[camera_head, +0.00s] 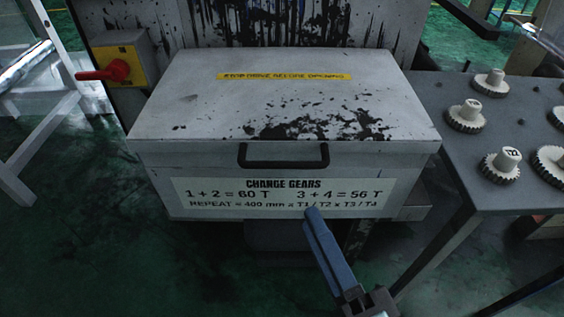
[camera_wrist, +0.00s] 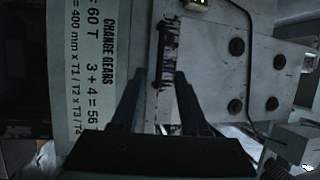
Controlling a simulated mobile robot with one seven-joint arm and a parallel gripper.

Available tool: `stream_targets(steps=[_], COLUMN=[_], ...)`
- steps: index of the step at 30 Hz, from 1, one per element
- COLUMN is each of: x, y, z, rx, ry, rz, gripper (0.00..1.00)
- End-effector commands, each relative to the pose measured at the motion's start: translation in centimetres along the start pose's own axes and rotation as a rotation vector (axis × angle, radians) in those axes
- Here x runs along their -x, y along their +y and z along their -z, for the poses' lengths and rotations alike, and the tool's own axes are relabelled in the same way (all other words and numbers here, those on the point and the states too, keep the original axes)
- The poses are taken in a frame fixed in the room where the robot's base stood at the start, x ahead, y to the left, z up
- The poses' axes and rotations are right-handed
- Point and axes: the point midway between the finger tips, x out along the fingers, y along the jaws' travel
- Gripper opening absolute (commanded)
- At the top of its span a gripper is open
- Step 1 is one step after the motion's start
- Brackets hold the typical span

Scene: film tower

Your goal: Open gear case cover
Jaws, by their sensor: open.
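The gear case (camera_head: 170,190) is a grey box with a flat, paint-spattered cover (camera_head: 200,100), which is closed. A black bar handle (camera_head: 283,164) is on the cover's front lip, above the white CHANGE GEARS label (camera_head: 230,194). In the wrist view the label (camera_wrist: 85,80) is turned sideways at left, and the dark handle (camera_wrist: 161,50) appears just beyond the fingertips. My gripper (camera_head: 313,212) is in front of the case, below and right of the handle. In the wrist view its fingers (camera_wrist: 160,77) are apart with nothing between them.
A dark table (camera_head: 440,95) with several white gears (camera_head: 465,115) stands close to the right of the case. A yellow box with a red switch (camera_head: 110,70) is at back left. A paint-streaked machine panel (camera_head: 260,22) rises behind the cover.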

Motion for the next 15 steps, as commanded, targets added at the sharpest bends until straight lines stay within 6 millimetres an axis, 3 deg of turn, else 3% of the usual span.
stream_targets(steps=[9, 15], x=[-6.8, -9.9], y=[-0.2, -0.1], z=[-0.1, -0.1], rx=[0.002, 0.003], ry=[-0.004, -0.002], rz=[0.004, 0.002], gripper=[0.45, 0.45])
